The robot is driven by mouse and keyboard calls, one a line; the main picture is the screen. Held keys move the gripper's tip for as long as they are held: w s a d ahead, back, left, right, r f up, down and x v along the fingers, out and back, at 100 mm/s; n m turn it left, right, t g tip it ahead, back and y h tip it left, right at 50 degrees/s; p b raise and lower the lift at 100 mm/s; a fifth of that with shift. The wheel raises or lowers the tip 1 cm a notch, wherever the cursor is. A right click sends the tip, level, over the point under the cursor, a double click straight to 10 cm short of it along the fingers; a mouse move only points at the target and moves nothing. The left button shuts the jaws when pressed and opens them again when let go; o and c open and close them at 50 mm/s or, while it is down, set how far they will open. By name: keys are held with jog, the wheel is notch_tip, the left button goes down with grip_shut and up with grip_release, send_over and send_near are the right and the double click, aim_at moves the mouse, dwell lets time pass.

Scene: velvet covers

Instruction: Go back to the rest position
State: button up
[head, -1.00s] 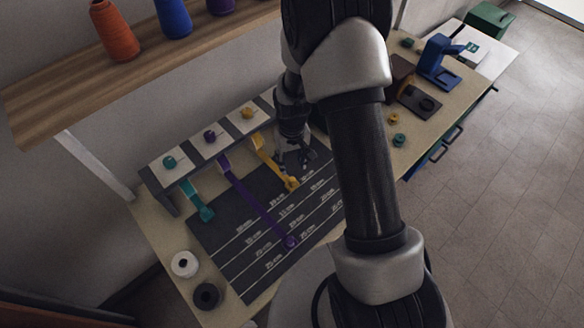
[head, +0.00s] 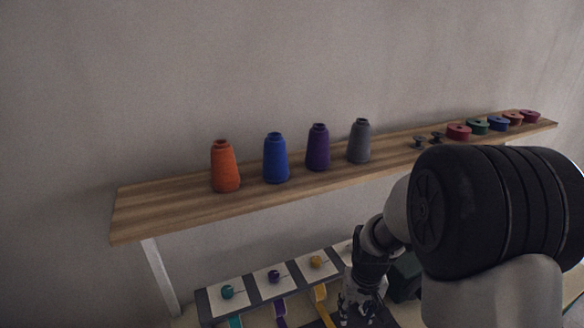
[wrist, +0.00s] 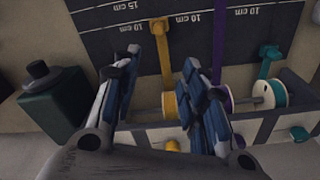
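My gripper (head: 352,308) is at the bottom of the head view, just right of the yellow ribbon (head: 322,294) and partly cut off by the frame edge. In the wrist view my gripper (wrist: 160,60) has its two blue-padded fingers spread apart with nothing between them. Beyond the fingers lie the yellow ribbon (wrist: 163,45), the purple ribbon (wrist: 219,50) and the teal ribbon (wrist: 266,65), over a dark measuring mat (wrist: 120,45). My arm fills the lower right of the head view.
A wooden shelf (head: 165,208) along the wall holds orange (head: 225,166), blue (head: 275,158), purple (head: 318,148) and grey (head: 359,141) thread cones and several small spools. Below is the ribbon rack (head: 205,305). A dark green container (wrist: 62,105) stands left of my gripper in the wrist view.

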jog(key=s+a+r+t+b, duration=0.1)
jog(key=s+r+t+b, duration=0.15)
jog(key=s+r, duration=0.75)
jog(key=s+a+r+t+b, duration=0.1)
jog(key=s+r+b, duration=0.2)
jog(key=s+r, duration=0.3)
jog(key=s, duration=0.5)
jog(key=shift+s, duration=0.25)
jog(key=shift+a, duration=0.1)
dwell(3.8)
